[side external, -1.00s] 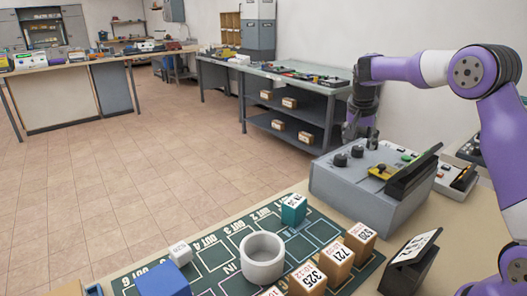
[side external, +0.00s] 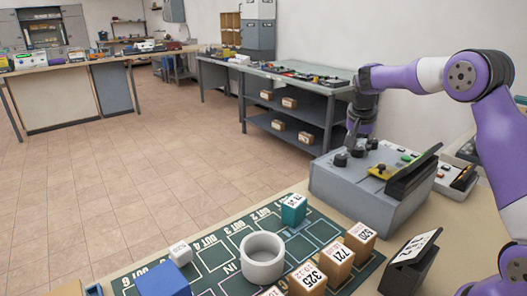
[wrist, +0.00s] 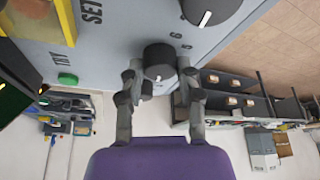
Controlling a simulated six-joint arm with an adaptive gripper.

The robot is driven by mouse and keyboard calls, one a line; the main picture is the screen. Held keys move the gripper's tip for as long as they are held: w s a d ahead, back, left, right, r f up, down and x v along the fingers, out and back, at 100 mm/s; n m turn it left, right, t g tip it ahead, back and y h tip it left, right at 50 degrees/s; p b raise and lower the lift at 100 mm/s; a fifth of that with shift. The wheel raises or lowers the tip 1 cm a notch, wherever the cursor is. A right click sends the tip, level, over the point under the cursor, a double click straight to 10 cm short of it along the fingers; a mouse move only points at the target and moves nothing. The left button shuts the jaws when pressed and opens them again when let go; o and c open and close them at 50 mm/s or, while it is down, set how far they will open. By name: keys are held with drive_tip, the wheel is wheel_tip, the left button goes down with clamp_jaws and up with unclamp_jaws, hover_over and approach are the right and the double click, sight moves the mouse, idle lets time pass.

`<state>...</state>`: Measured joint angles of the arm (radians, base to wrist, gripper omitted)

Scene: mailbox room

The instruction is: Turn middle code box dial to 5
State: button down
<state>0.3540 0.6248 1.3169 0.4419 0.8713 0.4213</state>
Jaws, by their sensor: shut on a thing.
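The grey code box (side external: 362,190) stands on the table at the right in the side view, with dark round dials along its top. The near dial (side external: 340,159) is clear of my gripper. My gripper (wrist: 160,80) points down at the box from above, its two fingers shut on a dark dial (wrist: 160,58) in the wrist view. A pale mark shows on the low side of this dial. A second dial (wrist: 207,10) with a white pointer is partly cut off at the top. Printed digits beside the dials are partly readable. I cannot tell for certain which dial is held.
A yellow part (side external: 381,172) and a dark tilted panel (side external: 412,173) sit on the box near my gripper. A green mat (side external: 215,235) with numbered blocks and a white ring (side external: 262,258) lies in front. A metal workbench (side external: 300,88) stands behind.

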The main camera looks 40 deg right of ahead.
drive_tip(key=n, duration=0.2)
drive_tip(key=n+t, duration=0.1)
drive_tip(key=n, duration=0.1)
drive_tip(key=shift+s+d+n+t+y, duration=0.1)
drive_tip(key=shift+s+n+t+y, duration=0.05)
drive_tip(key=shift+n+t+y, duration=0.2)
drive_tip(key=n+y, duration=0.1)
drive_tip(key=n, duration=0.1)
drive_tip(key=n+t, duration=0.1)
drive_tip(key=n, duration=0.1)
drive_tip(key=shift+d+f+n+y, duration=0.1)
drive_tip(key=shift+n+y, duration=0.25)
drive_tip(key=n+y, duration=0.1)
drive_tip(key=n, duration=0.3)
drive_tip(key=shift+d+y, duration=0.1)
drive_tip(key=shift+y, duration=0.3)
drive_tip(key=shift+d+n+g+y, duration=0.15)
drive_tip(key=shift+n+y, duration=0.3)
drive_tip(key=shift+n, duration=0.9)
drive_tip(key=shift+a+n+g+y, duration=0.15)
drive_tip(key=shift+n+y, duration=0.3)
drive_tip(key=shift+n, duration=0.9)
drive_tip(key=c, duration=0.5)
unclamp_jaws()
